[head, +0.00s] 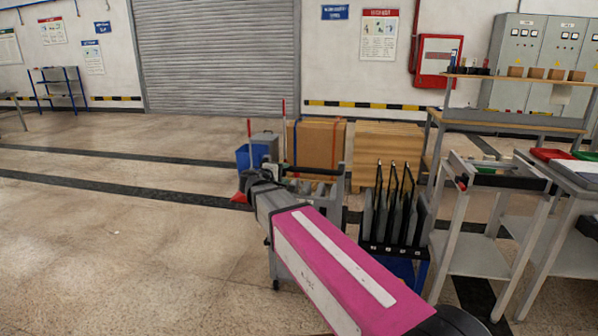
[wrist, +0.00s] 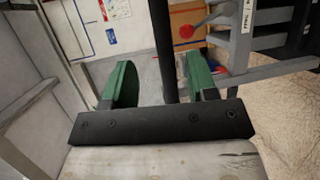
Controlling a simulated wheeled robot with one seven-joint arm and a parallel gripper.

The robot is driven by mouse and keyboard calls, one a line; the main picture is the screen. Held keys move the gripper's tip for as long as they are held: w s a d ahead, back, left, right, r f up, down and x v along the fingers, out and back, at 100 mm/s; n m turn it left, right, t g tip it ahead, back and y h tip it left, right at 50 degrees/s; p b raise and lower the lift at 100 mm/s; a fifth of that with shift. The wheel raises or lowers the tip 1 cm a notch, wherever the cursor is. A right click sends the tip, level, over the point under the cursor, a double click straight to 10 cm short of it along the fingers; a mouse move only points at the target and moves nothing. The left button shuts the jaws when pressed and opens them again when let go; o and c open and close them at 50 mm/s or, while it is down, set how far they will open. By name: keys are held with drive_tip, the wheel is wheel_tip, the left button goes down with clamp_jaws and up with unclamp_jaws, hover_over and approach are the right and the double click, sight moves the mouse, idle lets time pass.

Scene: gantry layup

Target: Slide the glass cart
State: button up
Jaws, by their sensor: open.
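A grey wheeled cart frame (head: 334,190) stands partly behind my pink arm in the head view, with a caster low on its left. Its load is not clear. In the wrist view my gripper (wrist: 160,80) has its two green fingers apart, on either side of a dark bar (wrist: 164,45) that looks like a cart handle. Gaps show beside the bar, and whether either finger touches it cannot be told. A grey slatted frame (wrist: 262,42) with a small label and a red knob (wrist: 186,31) lies to the right. The fingertips are hidden in the head view.
A rack of upright dark panels (head: 395,215) stands just right of my arm, near a grey table frame (head: 480,258) and workbench. Open floor (head: 120,240) lies left.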

sight(297, 170)
drive_tip(key=x, duration=1)
drive_tip(key=shift+w+d+f, duration=0.1)
drive_tip(key=shift+w, duration=0.1)
clamp_jaws()
